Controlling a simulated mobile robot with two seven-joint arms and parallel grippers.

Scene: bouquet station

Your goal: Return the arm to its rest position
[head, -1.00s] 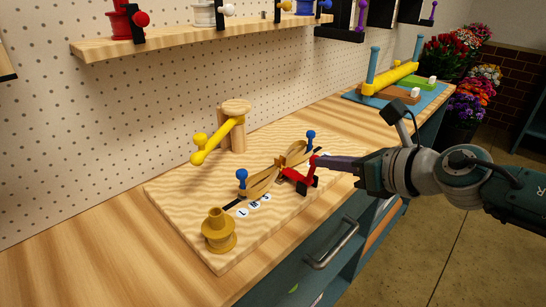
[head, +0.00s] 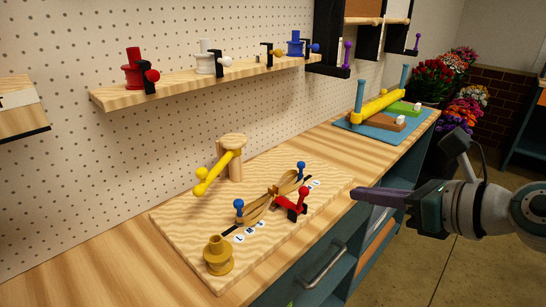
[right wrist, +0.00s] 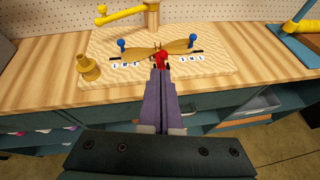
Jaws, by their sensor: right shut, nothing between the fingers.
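My right gripper (head: 358,193) is at the right of the head view, in front of the bench's front edge and apart from the board. Its purple fingers are shut together with nothing between them. In the right wrist view the closed fingers (right wrist: 160,76) point toward the board. The wooden board (head: 190,222) lies on the bench. It bears a ribbon bow (head: 262,206) between two blue-knobbed pegs, a red clamp piece (head: 293,206), a yellow arm on a wooden post (head: 218,171) and a mustard spool (head: 218,256). My left gripper is not in view.
A shelf (head: 220,80) on the pegboard wall holds red, white and blue spools. A blue mat (head: 350,126) with a yellow roller (head: 378,106) lies at the bench's far end. Drawers with a metal handle (head: 322,267) are below the bench. Open floor (head: 420,275) lies at the right.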

